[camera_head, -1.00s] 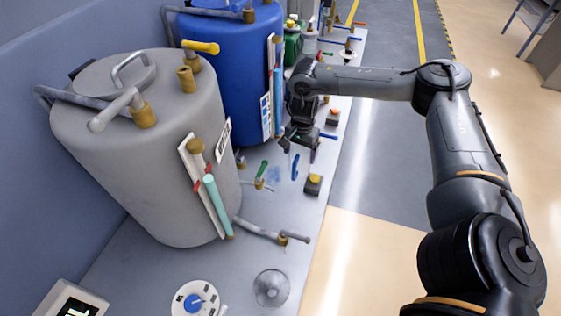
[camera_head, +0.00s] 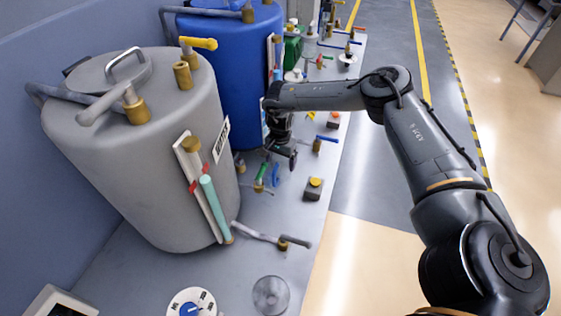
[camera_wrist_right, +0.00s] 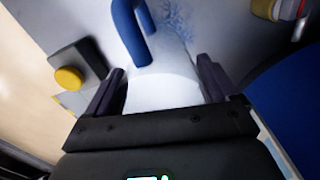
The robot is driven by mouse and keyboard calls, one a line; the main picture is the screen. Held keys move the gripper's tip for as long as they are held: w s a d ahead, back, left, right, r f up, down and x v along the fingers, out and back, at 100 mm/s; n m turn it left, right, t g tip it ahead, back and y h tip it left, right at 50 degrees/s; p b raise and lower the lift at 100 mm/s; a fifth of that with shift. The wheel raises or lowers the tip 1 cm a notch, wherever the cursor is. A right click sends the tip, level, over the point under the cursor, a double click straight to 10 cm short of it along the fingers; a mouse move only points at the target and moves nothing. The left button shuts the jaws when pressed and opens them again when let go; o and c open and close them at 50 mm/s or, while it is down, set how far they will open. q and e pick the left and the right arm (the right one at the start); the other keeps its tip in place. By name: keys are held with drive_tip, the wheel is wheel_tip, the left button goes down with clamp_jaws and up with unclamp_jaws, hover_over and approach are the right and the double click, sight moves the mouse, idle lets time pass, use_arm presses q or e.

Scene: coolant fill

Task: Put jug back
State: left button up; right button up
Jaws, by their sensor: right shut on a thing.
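The jug (camera_wrist_right: 165,88) is a pale, translucent body with a blue handle, seen between the two dark fingers of my right gripper (camera_wrist_right: 163,86) in the right wrist view. The fingers stand on either side of the pale body, and the handle curves out beyond them. In the head view my right gripper (camera_head: 283,160) is low over the grey bench, and the jug's blue handle (camera_head: 276,175) shows just below it. The jug's body is hard to make out there. I cannot tell whether its base touches the bench. My left gripper is not in view.
A grey tank (camera_head: 130,150) and a blue tank (camera_head: 235,75) stand along the left wall. A pipe (camera_head: 270,238) lies nearer.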

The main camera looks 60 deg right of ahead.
drive_tip(key=shift+f, duration=0.1)
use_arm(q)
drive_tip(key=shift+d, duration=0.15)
use_arm(e)
drive_tip(key=o, duration=1.4)
drive_tip(key=shift+f, duration=0.1)
drive_tip(key=shift+c, duration=0.2)
wheel_tip(320, 180, up, 11)
drive_tip(key=p, duration=0.3)
drive_tip(key=shift+w, duration=0.1)
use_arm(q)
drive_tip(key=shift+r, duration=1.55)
use_arm(e)
drive_tip(key=shift+r, duration=0.65)
